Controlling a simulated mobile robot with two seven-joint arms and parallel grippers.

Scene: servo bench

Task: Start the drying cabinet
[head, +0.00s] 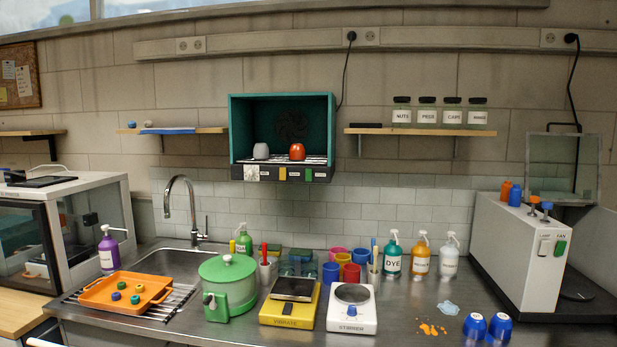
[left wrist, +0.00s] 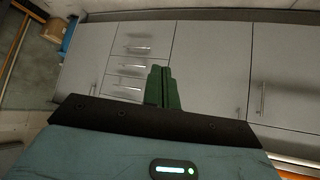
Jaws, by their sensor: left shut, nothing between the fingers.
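The teal drying cabinet (head: 232,125) hangs on the tiled wall, its front open. A dark fan grille shows at its back, and a white cup (head: 261,151) and an orange-red cup (head: 297,151) stand inside on a rack. The dark strip (head: 272,175) along its lower front carries white labels with a yellow and a green patch; the print is too small to read. My left gripper (left wrist: 165,72) is shut and empty in the left wrist view, in front of grey cupboard fronts, away from the cabinet. Neither gripper shows clearly in the head view.
Below the cabinet, the steel bench holds a tap (head: 168,205), a green pot (head: 228,290), a yellow device (head: 291,302), a white stirrer (head: 352,309), cups and pump bottles (head: 392,255). A white box with switches (head: 520,250) stands right. Shelves flank the cabinet.

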